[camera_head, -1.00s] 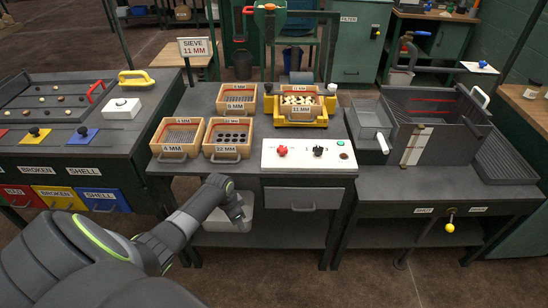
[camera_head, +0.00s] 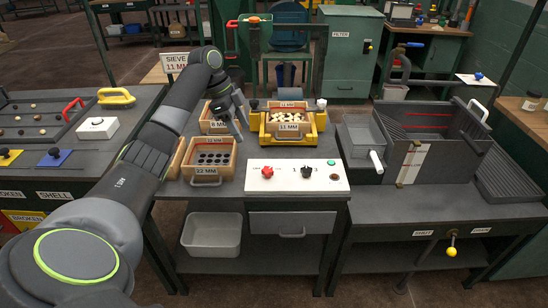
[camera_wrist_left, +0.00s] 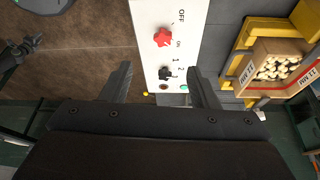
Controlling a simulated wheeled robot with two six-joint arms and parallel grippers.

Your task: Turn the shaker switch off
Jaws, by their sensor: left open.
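A white control panel (camera_head: 296,177) lies at the front of the middle table. It carries a red knob (camera_head: 267,171) and a black knob (camera_head: 307,172); a green light (camera_head: 331,162) shows at its right end. In the left wrist view the red knob (camera_wrist_left: 163,37) sits by OFF and ON lettering, and the black knob (camera_wrist_left: 166,74) by 1 and 2. My left gripper (camera_head: 240,118) is open and empty above the sieve trays, behind and left of the panel. Its open fingers (camera_wrist_left: 161,80) flank the black knob in the picture, without visible contact. My right gripper is out of view.
A wooden 22 MM sieve tray (camera_head: 211,158) stands just left of the panel. A yellow shaker frame (camera_head: 286,131) holding a filled 11 MM sieve is behind it. A grey bin (camera_head: 211,236) sits on the shelf below. A grey splitter unit (camera_head: 415,150) stands right.

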